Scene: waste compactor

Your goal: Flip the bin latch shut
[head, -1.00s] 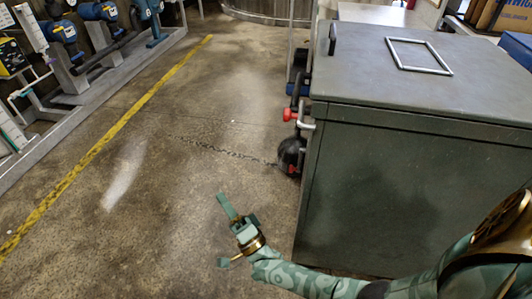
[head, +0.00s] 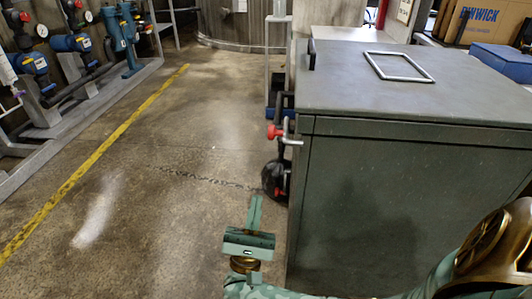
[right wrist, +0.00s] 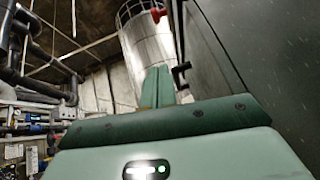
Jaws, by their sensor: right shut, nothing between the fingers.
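The bin is a large dark grey-green box (head: 420,200) with a flat lid, at the right of the head view. A red-knobbed metal latch (head: 280,132) sticks out from its left edge, just below the lid. In the right wrist view a red knob (right wrist: 158,14) shows at the top, beside the bin's dark side. My right gripper (head: 256,200) is shut and empty, fingers pointing forward, low and to the left of the bin, apart from the latch. Its fingers also show in the right wrist view (right wrist: 157,85). My left gripper is not in view.
A rectangular metal handle (head: 399,66) lies on the lid. A round black object (head: 274,177) sits below the latch, beside the bin. Blue pumps and pipes (head: 75,45) line the left wall behind a yellow floor line (head: 100,150). The concrete floor between is clear.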

